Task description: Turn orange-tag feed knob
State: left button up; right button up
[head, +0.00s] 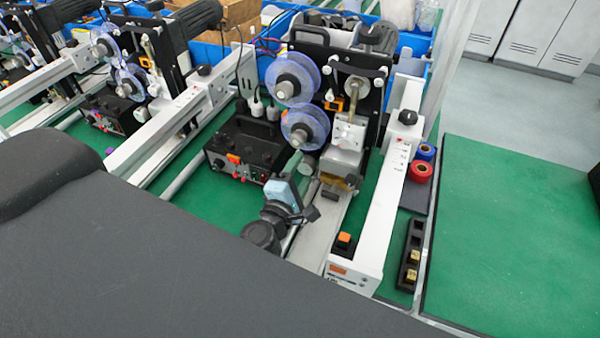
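A black control box (243,150) stands on the green bench in the middle of the head view. An orange tag (233,158) sits on its upper front edge, and small dark knobs (219,163) show on its front face. Which knob is the feed knob is too small to tell. My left gripper (294,176), blue-grey and black, reaches up from behind my dark arm. It is just right of the control box's front corner and appears apart from the knobs. Its fingers are too small and overlapped to show whether they are open. My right gripper is not in view.
A coder machine with clear reels (305,127) stands behind my gripper. A white rail (390,190) runs along its right, with an orange button (344,238) near its front end. Red and blue rolls (421,172) lie farther right. The green surface (510,240) at far right is clear.

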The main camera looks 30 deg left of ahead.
pick_arm(q)
jog(key=s+b, duration=0.1)
jog(key=s, duration=0.6)
jog(key=shift+s+d, duration=0.2)
jog(key=shift+s, duration=0.2)
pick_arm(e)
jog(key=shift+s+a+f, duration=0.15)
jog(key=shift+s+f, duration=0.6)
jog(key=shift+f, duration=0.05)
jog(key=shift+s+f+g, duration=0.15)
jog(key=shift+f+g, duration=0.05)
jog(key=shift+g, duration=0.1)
